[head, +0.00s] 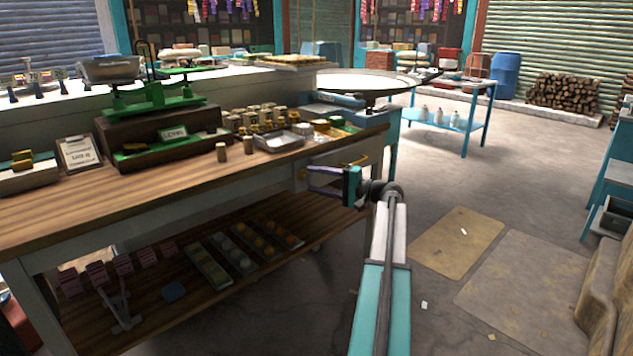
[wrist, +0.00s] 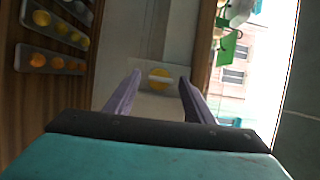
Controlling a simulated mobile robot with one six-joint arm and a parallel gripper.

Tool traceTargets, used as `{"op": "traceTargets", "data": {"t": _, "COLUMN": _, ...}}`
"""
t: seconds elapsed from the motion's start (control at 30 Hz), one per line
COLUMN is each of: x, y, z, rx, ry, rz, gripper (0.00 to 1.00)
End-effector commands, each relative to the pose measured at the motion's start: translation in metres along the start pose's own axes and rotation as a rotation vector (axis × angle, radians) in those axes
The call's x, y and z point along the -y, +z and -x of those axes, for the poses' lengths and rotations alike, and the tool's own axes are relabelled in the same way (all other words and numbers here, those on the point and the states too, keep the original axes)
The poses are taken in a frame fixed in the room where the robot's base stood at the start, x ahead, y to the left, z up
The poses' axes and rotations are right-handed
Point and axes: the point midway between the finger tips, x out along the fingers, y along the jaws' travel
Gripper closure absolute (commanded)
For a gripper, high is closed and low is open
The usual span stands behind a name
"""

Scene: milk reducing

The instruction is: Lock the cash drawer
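My gripper (head: 310,180) is at the right end of the wooden counter, just below its top, with its fingers pointing left toward the grey front. In the wrist view my gripper (wrist: 159,86) is open, with two purple fingers spread apart and nothing held. A round yellow brass lock fitting (wrist: 156,84) with a pale bar across it shows between and beyond the fingertips. It sits on a pale grey panel (wrist: 151,105), apparently the cash drawer front. Whether the fingers touch the fitting, and how far the drawer is shut, I cannot tell.
The counter top (head: 200,180) holds a green scale (head: 155,100), several small jars and a metal tray (head: 279,141). A lower shelf (head: 180,310) carries trays of round goods (head: 235,253). The floor (head: 480,190) to the right is open, with flat mats.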

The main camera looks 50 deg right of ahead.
Motion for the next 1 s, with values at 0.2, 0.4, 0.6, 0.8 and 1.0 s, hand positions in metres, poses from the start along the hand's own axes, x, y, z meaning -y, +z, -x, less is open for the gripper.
{"op": "traceTargets", "data": {"t": 0.2, "x": 0.0, "y": 0.0, "z": 0.0, "rx": 0.0, "ry": -0.001, "rz": -0.001, "gripper": 0.5}}
{"op": "traceTargets", "data": {"t": 0.4, "x": 0.001, "y": 0.0, "z": 0.003, "rx": -0.001, "ry": -0.001, "rz": -0.002, "gripper": 0.5}}
{"op": "traceTargets", "data": {"t": 0.6, "x": 0.001, "y": -0.001, "z": 0.018, "rx": -0.003, "ry": -0.001, "rz": -0.002, "gripper": 0.5}}
{"op": "traceTargets", "data": {"t": 0.8, "x": 0.001, "y": 0.0, "z": 0.047, "rx": -0.003, "ry": -0.001, "rz": -0.001, "gripper": 0.5}}
{"op": "traceTargets", "data": {"t": 1.0, "x": 0.001, "y": 0.0, "z": 0.08, "rx": -0.003, "ry": -0.001, "rz": -0.001, "gripper": 0.5}}
